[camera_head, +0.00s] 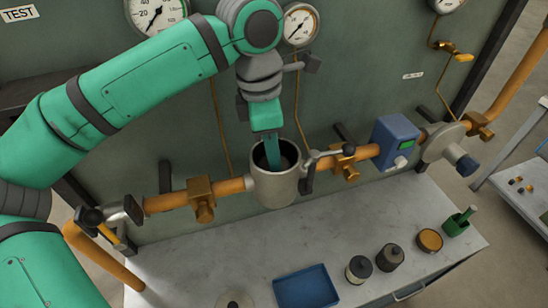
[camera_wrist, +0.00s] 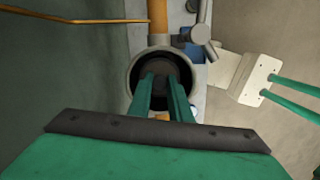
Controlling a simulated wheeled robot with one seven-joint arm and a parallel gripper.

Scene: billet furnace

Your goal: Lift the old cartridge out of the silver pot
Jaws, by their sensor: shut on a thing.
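The silver pot (camera_head: 274,188) sits in the middle of the copper pipe line, its open mouth facing up. In the wrist view its round rim (camera_wrist: 134,77) circles a dark inside. My gripper (camera_head: 273,160) points down from above with its fingers reaching into the pot; both fingers also show in the wrist view (camera_wrist: 164,88). The old cartridge (camera_wrist: 160,64) appears as a dark round top inside the pot. My gripper is shut on it at the fingertips. The cartridge's lower part is hidden by the pot wall.
Brass fittings and a blue box (camera_head: 395,142) line the copper pipe (camera_head: 228,187). Gauges (camera_head: 299,24) hang on the green panel behind. On the bench below are a blue tray (camera_head: 306,288), dark-capped jars (camera_head: 390,257), an amber dish (camera_head: 429,240) and a green container (camera_head: 456,224).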

